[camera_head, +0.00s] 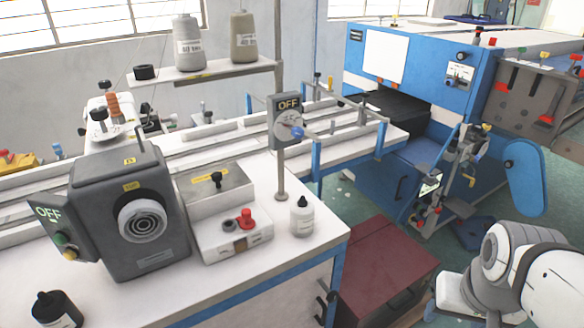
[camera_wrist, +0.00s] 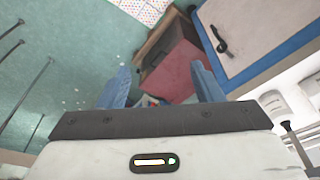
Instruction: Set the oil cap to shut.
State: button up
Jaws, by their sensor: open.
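A white machine box (camera_head: 238,248) stands on the table in the head view. On its top are a small red cap (camera_head: 246,219) and, just left of it, a dark grey ring (camera_head: 229,226). The red cap looks like the oil cap; whether it is hinged, open or shut is too small to tell. My gripper (camera_wrist: 163,86) is open in the wrist view, its two blue fingers wide apart with nothing between them. It points down towards the floor and a dark red cabinet (camera_wrist: 172,72), away from the box. The box is not visible in the wrist view.
A white dropper bottle (camera_head: 302,216) and a post with an OFF dial (camera_head: 288,122) stand right of the box. A dark grey machine (camera_head: 135,215) stands to its left. A dark red cabinet (camera_head: 385,262) stands beside the table. The front tabletop has free room.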

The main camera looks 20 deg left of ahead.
aim_at(246, 224)
jog(key=u, duration=1.55)
